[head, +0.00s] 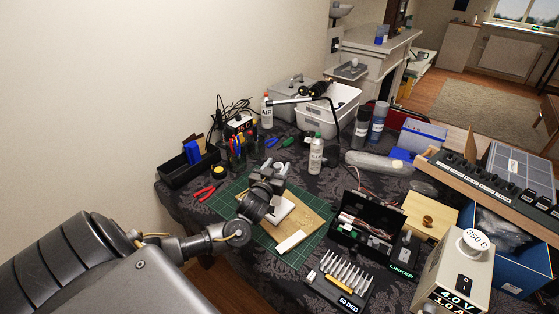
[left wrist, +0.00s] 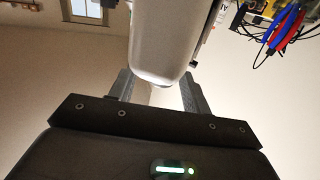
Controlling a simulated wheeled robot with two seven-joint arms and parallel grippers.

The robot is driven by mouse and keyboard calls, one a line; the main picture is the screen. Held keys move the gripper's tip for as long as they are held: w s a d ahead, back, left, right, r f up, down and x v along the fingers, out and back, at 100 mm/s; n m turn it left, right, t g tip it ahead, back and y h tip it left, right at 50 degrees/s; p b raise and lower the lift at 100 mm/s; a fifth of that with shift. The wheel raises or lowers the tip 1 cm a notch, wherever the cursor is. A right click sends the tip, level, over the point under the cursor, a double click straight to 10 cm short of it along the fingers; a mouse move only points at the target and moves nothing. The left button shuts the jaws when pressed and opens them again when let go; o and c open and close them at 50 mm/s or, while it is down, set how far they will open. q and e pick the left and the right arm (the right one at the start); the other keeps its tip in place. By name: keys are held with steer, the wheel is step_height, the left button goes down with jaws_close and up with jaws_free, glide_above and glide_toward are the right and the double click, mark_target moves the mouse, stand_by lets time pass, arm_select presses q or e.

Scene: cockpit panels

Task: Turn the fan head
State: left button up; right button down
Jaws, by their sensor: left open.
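My left gripper (head: 280,172) reaches in over the green cutting mat (head: 228,200) in the head view and hides part of what is beneath it. A pale block-like thing (head: 281,211) shows just under and in front of it on a wooden board (head: 312,217). In the left wrist view the two dark fingers of the gripper (left wrist: 158,90) stand apart. A large pale rounded body (left wrist: 163,45) fills the view beyond them, its lower end between the fingertips. I cannot tell if they touch it. I cannot clearly tell which thing is the fan head. My right gripper is out of view.
The table is crowded. A black toolbox (head: 362,240) and bit set (head: 340,281) sit to the right. A power supply (head: 455,272) stands at front right.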

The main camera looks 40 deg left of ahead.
arm_select(q)
steer(key=shift+x, duration=1.25)
steer(key=shift+c, duration=0.5)
steer(key=c, duration=0.9)
